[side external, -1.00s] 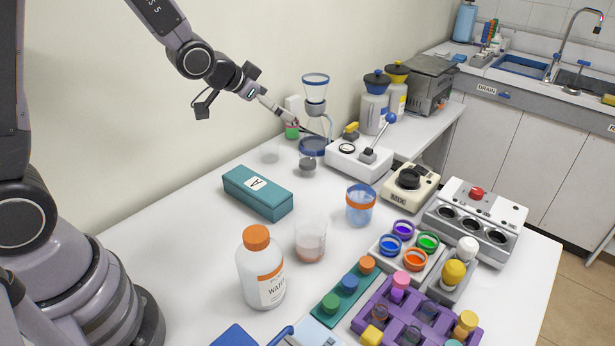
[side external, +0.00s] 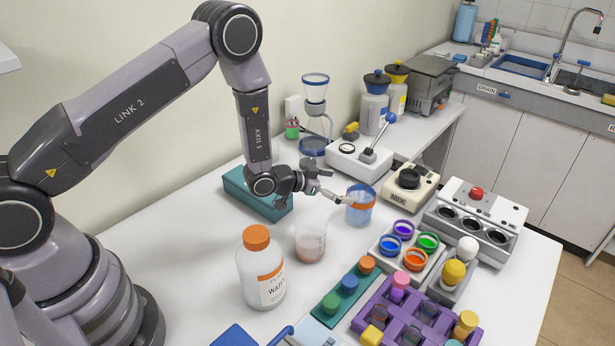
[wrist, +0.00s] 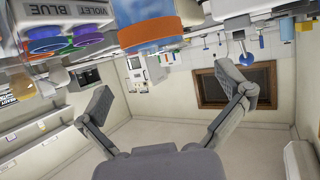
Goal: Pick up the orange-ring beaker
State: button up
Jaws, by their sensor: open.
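The orange-ring beaker (side external: 361,213) is clear blue with an orange band and stands upright on the white table. In the wrist view, which looks upside down, the beaker (wrist: 150,34) is at the top centre, cut off by the edge. My gripper (side external: 343,198) is held low and level at the beaker's left side, its fingertips close to the orange band. In the wrist view my gripper (wrist: 168,88) is spread wide and empty, and the beaker lies in line with the gap. I cannot tell whether a finger touches the beaker.
A beaker with pinkish liquid (side external: 310,244) and a water bottle (side external: 262,275) stand at the near left. A teal box (side external: 240,190) lies behind my wrist. The MIX device (side external: 409,188) and colour pots (side external: 391,245) are right of the beaker.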

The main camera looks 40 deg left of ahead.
aim_at(373, 193)
jog(key=x, duration=0.6)
jog(key=shift+d+f, duration=0.3)
jog(key=shift+f, duration=0.15)
jog(key=c, duration=1.2)
